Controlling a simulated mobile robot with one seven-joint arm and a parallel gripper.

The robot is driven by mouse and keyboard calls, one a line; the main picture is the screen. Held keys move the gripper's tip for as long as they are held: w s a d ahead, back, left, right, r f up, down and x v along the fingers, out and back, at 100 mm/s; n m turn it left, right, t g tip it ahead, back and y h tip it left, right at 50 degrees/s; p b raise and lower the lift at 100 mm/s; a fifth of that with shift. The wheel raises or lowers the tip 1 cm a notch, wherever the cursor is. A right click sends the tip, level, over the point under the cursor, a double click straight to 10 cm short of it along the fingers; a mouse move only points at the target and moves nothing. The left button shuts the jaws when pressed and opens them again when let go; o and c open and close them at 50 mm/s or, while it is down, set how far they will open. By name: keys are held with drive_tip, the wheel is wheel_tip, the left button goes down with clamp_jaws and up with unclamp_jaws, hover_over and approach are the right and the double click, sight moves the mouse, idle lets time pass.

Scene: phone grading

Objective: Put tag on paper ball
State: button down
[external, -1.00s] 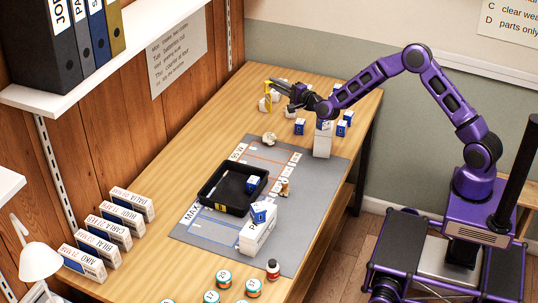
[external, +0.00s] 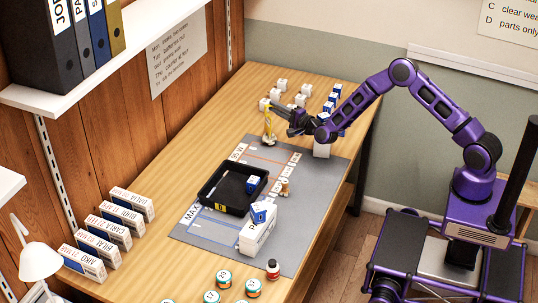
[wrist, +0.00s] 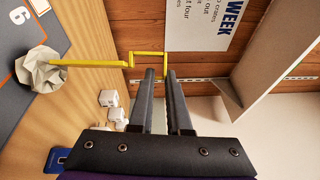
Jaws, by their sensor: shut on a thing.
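A yellow tag (external: 267,116) is held in my gripper (external: 276,108), hanging down in a bent, thin shape. In the wrist view the tag (wrist: 95,63) runs left from between the fingertips of my gripper (wrist: 160,74). Its far end overlaps the edge of the crumpled off-white paper ball (wrist: 42,70). In the external view the paper ball (external: 268,141) sits at the far edge of the grey mat, directly below the tag. The tag's lower end meets the ball in the picture; I cannot tell whether it touches or is in it.
Several white blocks (external: 301,100) and blue-and-white boxes stand behind my gripper. A black tray (external: 208,203) lies on the grey mat (external: 205,248). A wall with a notice is beyond.

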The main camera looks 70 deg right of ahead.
drive_tip(key=shift+f+b, duration=0.25)
drive_tip(key=shift+b, duration=0.05)
drive_tip(key=c, duration=0.9)
unclamp_jaws()
drive_tip(key=shift+r, duration=0.1)
drive_tip(key=shift+o, duration=0.2)
drive_tip(key=shift+r, duration=0.1)
drive_tip(key=s+a+r+p, duration=0.1)
drive_tip(key=s+r, duration=0.3)
drive_tip(key=r, duration=0.3)
drive_tip(key=shift+s+a, duration=0.3)
drive_tip(key=shift+s, duration=0.1)
